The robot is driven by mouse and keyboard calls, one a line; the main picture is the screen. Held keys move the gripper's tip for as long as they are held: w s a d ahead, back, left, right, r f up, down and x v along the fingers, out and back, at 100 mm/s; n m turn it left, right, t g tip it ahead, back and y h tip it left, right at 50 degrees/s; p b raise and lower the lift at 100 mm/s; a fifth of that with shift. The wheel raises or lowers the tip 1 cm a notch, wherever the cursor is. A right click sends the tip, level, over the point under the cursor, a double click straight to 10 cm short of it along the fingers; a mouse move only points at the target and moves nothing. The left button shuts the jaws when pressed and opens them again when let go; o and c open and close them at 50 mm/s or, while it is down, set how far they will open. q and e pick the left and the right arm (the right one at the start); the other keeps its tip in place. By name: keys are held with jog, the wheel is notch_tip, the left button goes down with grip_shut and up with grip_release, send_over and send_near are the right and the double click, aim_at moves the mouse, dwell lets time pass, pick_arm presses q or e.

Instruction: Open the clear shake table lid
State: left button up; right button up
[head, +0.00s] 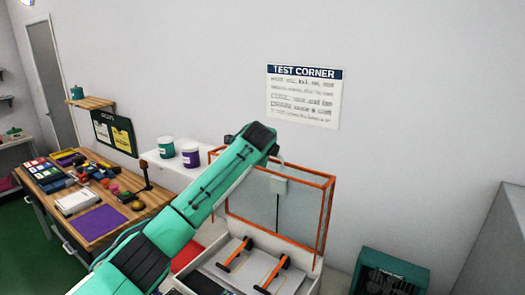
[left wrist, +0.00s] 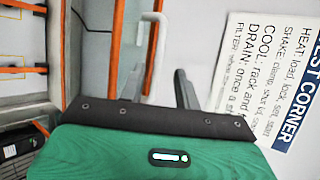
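The clear lid (head: 300,215) with its orange frame stands raised, roughly upright, at the back of the white shake table (head: 318,262). The table's bed below is uncovered. My left arm reaches across the front of the lid from the lower left, and its wrist end is by the lid's upper left edge. My left gripper (left wrist: 160,88) shows in the left wrist view with its two dark fingers apart. An orange frame bar (left wrist: 154,60) shows between and beyond them; I cannot tell if they touch it. My right gripper is in neither view.
Two orange bars with black ends (head: 272,275) lie on the bed. A wooden bench (head: 125,232) with small parts stands left, near a white ledge with two jars (head: 190,155). A dark teal box (head: 390,273) stands right. The TEST CORNER sign (head: 304,97) hangs behind.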

pick_arm(q)
jog(key=b+v, duration=0.4)
jog(key=v, duration=0.6)
jog(key=shift+s+r, duration=0.15)
jog(key=shift+r, duration=0.05)
